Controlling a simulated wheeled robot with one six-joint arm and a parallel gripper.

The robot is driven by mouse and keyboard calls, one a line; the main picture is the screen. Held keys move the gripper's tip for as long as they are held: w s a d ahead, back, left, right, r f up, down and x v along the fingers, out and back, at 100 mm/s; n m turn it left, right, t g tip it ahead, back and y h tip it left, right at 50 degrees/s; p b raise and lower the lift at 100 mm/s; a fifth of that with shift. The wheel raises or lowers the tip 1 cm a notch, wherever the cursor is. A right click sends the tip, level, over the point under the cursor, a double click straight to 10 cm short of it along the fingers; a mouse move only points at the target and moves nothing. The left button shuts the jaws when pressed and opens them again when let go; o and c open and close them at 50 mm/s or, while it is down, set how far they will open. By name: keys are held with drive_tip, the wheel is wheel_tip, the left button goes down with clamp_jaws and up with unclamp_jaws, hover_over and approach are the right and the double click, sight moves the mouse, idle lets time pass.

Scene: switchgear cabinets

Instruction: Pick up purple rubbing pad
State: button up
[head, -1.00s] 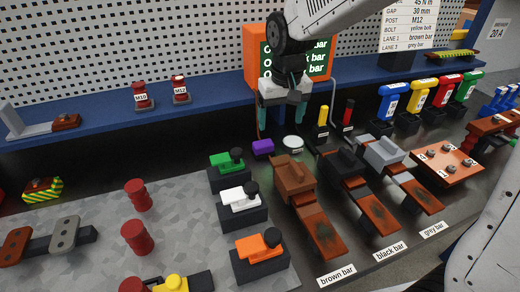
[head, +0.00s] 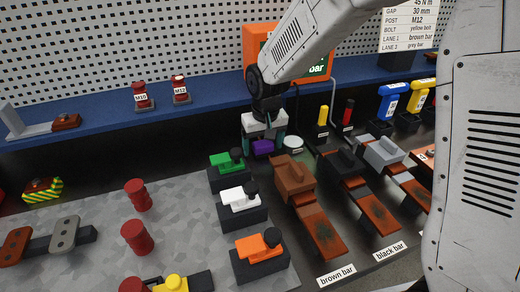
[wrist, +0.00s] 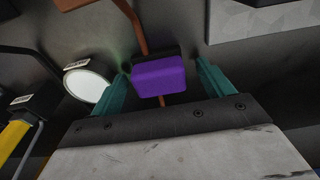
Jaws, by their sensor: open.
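The purple rubbing pad (head: 263,146) is a small purple block on the dark bench top, behind the brown bar's clamp. In the wrist view the pad (wrist: 159,76) lies between the two teal fingers, with a visible gap on each side. My gripper (head: 263,148) is open and reaches down around the pad. It also shows in the wrist view (wrist: 162,85), with a finger left and right of the pad. I cannot tell exactly how low the fingertips are against the bench.
A round white disc (head: 293,142) sits close to the right of my gripper. The green block on its stand (head: 227,161) is at the left, and the brown clamp (head: 293,176) is in front. A blue shelf (head: 215,97) and orange screen (head: 257,42) stand behind.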

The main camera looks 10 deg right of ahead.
sight(263, 144)
drive_tip(key=c, duration=1.1)
wheel_tip(263, 144, up, 10)
drive_tip(key=shift+r, duration=0.1)
drive_tip(key=o, duration=0.3)
drive_tip(key=shift+c, duration=0.8)
